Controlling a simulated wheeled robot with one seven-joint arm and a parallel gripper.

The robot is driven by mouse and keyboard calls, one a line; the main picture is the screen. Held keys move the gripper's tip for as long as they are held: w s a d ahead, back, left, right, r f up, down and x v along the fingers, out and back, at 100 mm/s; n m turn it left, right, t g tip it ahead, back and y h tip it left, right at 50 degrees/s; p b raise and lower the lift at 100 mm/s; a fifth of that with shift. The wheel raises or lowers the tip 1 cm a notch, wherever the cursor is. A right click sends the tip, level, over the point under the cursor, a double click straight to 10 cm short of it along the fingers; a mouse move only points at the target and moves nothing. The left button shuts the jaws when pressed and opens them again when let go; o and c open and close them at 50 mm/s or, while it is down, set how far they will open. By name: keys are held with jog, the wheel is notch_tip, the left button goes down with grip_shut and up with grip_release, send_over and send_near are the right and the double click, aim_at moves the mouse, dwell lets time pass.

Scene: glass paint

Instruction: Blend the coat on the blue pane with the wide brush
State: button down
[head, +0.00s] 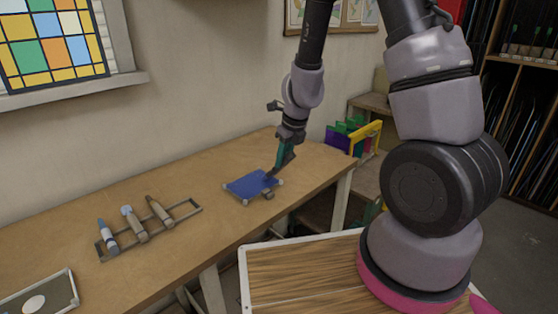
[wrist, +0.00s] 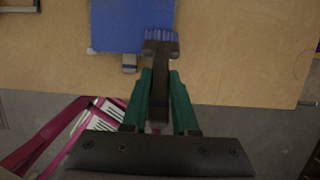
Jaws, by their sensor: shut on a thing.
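The blue pane (head: 247,187) lies flat on the wooden table, with small pale holders at its corners. It also shows at the top of the wrist view (wrist: 118,24). My gripper (head: 283,156) is above the pane's right side, pointing down. In the wrist view its green fingers (wrist: 158,95) are shut on the dark handle of the wide brush (wrist: 160,48). The brush's bluish bristles are at the pane's right edge in that view and appear to overlap it. I cannot tell whether they touch the glass.
A rack (head: 150,230) with several brushes or tools stands left on the table (head: 190,180). A grey tray with a white disc (head: 34,303) is at the lower left. Coloured panes in a yellow-ended rack (head: 352,137) stand beyond the table's far end. Table between rack and pane is clear.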

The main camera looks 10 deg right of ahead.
jog(key=shift+w+d+r, duration=0.35)
jog(key=shift+d+r, duration=0.1)
jog(key=shift+r, duration=0.1)
jog(key=shift+w+a, duration=0.75)
jog(key=shift+w, duration=0.35)
jog(key=shift+w+a, duration=0.75)
jog(key=shift+w, duration=0.35)
jog(key=shift+f, duration=0.1)
jog(key=shift+f, duration=0.2)
jog(key=shift+f, duration=0.25)
jog(key=shift+s, duration=0.1)
